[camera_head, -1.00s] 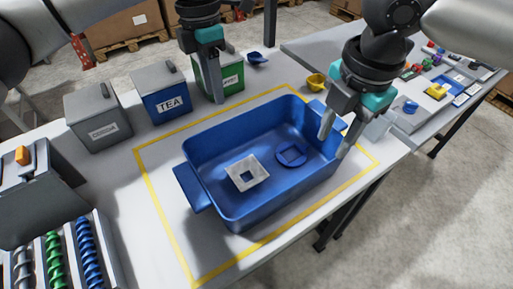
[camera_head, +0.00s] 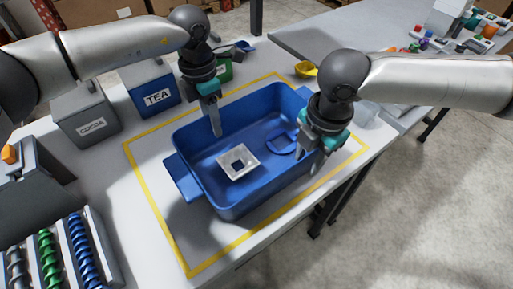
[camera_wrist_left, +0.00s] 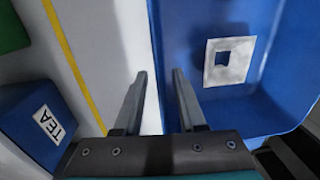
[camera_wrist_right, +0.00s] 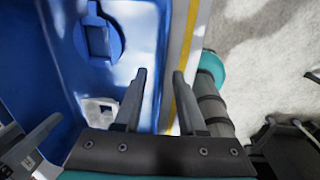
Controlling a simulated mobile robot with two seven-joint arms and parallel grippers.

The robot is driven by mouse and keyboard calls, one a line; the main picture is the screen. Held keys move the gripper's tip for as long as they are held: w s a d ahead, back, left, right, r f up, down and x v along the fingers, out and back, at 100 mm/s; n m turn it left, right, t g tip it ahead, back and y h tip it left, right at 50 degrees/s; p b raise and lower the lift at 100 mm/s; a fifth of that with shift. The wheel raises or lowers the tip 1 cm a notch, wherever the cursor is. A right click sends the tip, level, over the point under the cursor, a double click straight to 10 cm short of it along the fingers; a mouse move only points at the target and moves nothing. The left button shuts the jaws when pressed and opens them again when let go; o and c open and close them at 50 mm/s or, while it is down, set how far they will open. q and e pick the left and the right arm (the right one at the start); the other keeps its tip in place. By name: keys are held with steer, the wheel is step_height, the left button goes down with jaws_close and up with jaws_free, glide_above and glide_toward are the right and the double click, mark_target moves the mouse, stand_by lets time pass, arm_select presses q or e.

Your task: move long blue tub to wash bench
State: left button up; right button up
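The long blue tub (camera_head: 262,198) stands upright on the white table inside a yellow taped outline. In it lie a white square piece with a square hole (camera_head: 250,157) and a blue round piece (camera_head: 281,150). My left gripper (camera_head: 217,134) is open at the tub's far long wall; in the left wrist view the wall edge (camera_wrist_left: 157,45) runs between its spread fingers. My right gripper (camera_head: 311,167) is open at the near long wall; in the right wrist view that wall (camera_wrist_right: 163,60) lies between its fingers. Contact with the walls cannot be told.
Lidded COCOA (camera_head: 85,115) and TEA (camera_head: 152,92) boxes and a green box (camera_head: 225,70) stand behind the tub. A yellow scoop (camera_head: 305,69) lies behind its right end. Dispensers with coils (camera_head: 80,250) are at left. A grey table (camera_head: 340,40) stands beyond.

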mark_target(217, 142)
arm_select(q)
steer(key=shift+s+d+f, duration=0.1)
steer(key=shift+f, duration=1.7)
arm_select(e)
steer(key=shift+w+a+f, duration=0.1)
steer(key=shift+w+f, duration=0.05)
steer(key=shift+f, duration=1.65)
arm_select(q)
steer(key=shift+c, duration=0.2)
arm_select(e)
steer(key=shift+c, duration=0.2)
arm_select(q)
jaws_close()
arm_select(e)
jaws_close()
arm_select(q)
steer(key=shift+r, duration=0.1)
